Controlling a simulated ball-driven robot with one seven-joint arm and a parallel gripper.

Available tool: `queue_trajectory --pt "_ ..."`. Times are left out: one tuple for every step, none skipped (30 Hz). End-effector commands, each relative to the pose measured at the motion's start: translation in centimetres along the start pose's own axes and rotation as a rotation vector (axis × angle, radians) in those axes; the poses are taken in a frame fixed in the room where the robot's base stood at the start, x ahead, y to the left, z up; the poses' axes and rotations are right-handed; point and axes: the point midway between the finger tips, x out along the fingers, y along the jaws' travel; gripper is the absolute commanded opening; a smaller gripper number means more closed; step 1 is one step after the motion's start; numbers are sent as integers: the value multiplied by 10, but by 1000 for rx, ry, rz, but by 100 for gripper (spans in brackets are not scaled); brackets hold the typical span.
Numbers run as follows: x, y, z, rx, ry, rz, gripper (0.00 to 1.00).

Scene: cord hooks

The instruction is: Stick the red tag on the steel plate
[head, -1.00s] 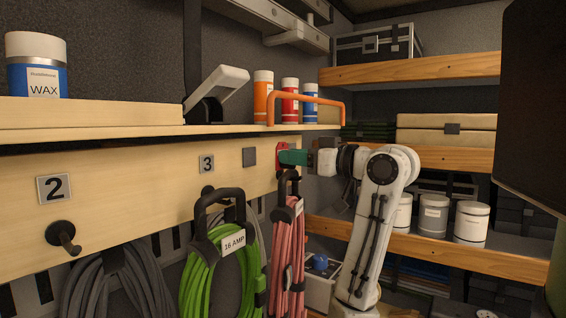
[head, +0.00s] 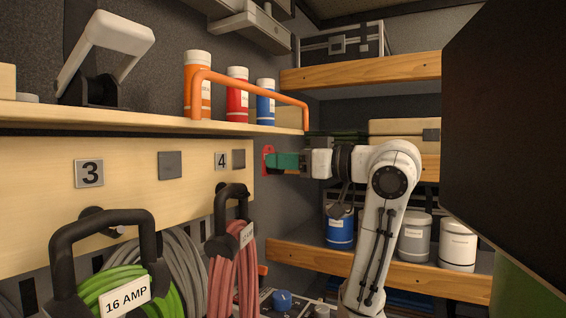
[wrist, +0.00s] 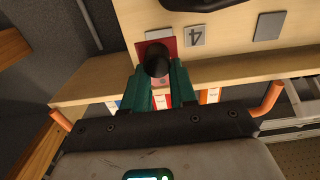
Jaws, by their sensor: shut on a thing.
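The red tag (head: 267,158) is upright in the green fingertips of my gripper (head: 275,162), which is shut on it. In the wrist view the tag (wrist: 171,44) lies ahead of the fingers, with a dark round knob partly covering it. Two dark grey square plates show on the board: one (head: 170,165) between signs 3 and 4, also in the wrist view (wrist: 268,25), and one (head: 238,158) just right of sign 4. In the head view the tag is right of this second plate. Whether they touch cannot be told. In the wrist view the tag hides most of that area.
The light wooden board (head: 130,190) carries hooks below the signs, with a green cord (head: 128,287) and a red cord (head: 232,280) hanging. Above is a shelf with an orange rail (head: 250,89) and several bottles. A dark panel (head: 510,130) blocks the right.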

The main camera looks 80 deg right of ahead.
Motion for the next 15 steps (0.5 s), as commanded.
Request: queue_trajectory --pt "0 0 0 0 0 0 0" --pt "1 0 0 0 0 0 0" --pt "2 0 0 0 0 -1 0" --pt "3 0 0 0 0 -1 0" --pt "4 0 0 0 0 -1 0" --pt "6 0 0 0 0 -2 0" --pt "8 0 0 0 0 -3 0" --pt "10 -1 0 0 0 -3 0" --pt "14 0 1 1 -1 -3 0" --pt "16 0 1 1 -1 -3 0" --pt "19 0 1 2 -1 -3 0" --pt "22 0 1 2 0 -4 0" --pt "25 0 1 1 0 -3 0" --pt "28 -1 1 1 0 -2 0" --pt "32 -1 1 1 -1 -2 0"
